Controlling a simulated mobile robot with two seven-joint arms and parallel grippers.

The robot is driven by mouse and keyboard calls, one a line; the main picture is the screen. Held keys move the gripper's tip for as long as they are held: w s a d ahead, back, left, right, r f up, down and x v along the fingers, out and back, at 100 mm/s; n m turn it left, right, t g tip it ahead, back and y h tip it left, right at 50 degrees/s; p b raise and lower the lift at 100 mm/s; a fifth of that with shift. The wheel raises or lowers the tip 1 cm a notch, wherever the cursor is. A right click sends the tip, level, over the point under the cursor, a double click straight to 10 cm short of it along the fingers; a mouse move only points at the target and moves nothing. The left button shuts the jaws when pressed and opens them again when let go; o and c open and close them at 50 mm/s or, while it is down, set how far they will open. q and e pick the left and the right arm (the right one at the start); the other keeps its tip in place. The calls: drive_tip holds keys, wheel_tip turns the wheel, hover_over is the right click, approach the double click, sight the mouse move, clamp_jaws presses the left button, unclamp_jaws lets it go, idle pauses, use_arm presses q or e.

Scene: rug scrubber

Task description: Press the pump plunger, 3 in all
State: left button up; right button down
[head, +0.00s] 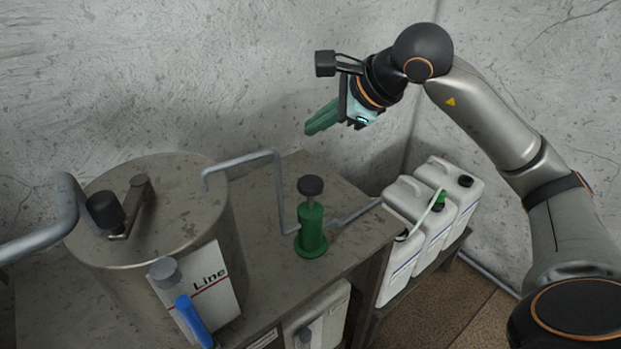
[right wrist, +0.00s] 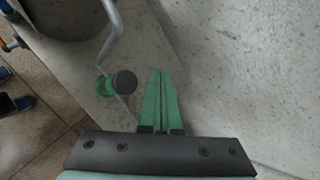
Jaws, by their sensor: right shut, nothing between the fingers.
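The pump is a green cylinder (head: 312,232) on a round green base, standing upright on the grey bench top. Its plunger has a dark round knob (head: 310,185) on top, raised a little above the green body. In the right wrist view the knob (right wrist: 124,82) shows from above, with the green pump (right wrist: 105,87) partly behind it. My right gripper (head: 312,128) is in the air above and behind the pump, apart from the knob. Its green fingers (right wrist: 162,72) are shut with nothing between them. My left gripper is not in view.
A large metal drum (head: 150,235) with a dark-knobbed crank stands left of the pump. A grey pipe (head: 245,160) runs from it to the pump. White canisters (head: 432,215) stand at the right. The wall (head: 250,70) is close behind.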

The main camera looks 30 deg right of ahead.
drive_tip(key=b, duration=0.5)
hover_over(318, 185)
drive_tip(key=f, duration=0.8)
drive_tip(key=shift+w, duration=0.25)
drive_tip(key=shift+f+b, duration=0.45)
drive_tip(key=shift+b, duration=0.1)
idle(0.8)
drive_tip(key=shift+f+b, duration=0.4)
drive_tip(key=shift+b, duration=0.1)
drive_tip(key=shift+f+b, duration=1.9)
drive_tip(key=shift+f, duration=0.1)
idle(1.4)
drive_tip(key=shift+r, duration=0.1)
drive_tip(key=shift+r+p, duration=1.95)
drive_tip(key=shift+r, duration=0.35)
